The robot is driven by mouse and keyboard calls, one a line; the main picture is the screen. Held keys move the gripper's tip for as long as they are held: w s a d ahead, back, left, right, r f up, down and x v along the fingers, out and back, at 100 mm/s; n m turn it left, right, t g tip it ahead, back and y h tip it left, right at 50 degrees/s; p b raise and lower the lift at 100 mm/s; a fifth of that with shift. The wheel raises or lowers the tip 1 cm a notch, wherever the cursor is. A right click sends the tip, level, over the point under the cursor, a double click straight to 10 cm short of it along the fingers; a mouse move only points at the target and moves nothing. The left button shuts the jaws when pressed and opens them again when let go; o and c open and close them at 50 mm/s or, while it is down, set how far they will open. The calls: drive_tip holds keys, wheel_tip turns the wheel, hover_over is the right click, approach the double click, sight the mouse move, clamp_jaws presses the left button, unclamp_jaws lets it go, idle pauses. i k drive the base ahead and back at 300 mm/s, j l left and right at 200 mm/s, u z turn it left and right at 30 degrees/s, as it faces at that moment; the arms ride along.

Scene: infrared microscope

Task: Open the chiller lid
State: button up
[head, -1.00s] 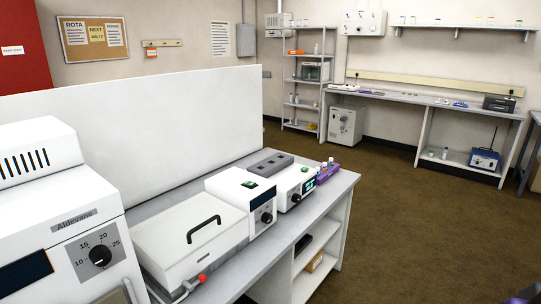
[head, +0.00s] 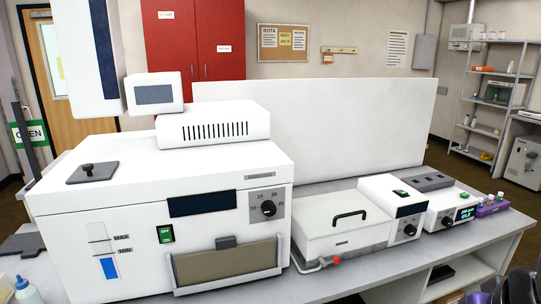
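A low white box (head: 342,245) with a flat lid (head: 340,222) stands on the bench in the head view. A black bar handle (head: 350,216) is on the lid, which looks shut. A red tap (head: 329,261) is at its front lower left. A larger white unit (head: 90,190) stands left of it, with a dial, a green switch, a MAX/MIN gauge and a dark plate with a knob (head: 92,172) on top. No readable label tells which one is the chiller. My gripper is not clearly in view.
A white control box with a dial (head: 394,205) and a small unit with a lit display (head: 452,212) stand to the right, near a purple rack (head: 491,206). A white panel (head: 320,120) stands behind. Dark shapes at the lower right corner are unclear.

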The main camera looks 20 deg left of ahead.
sight(100, 171)
drive_tip(key=u, duration=2.1)
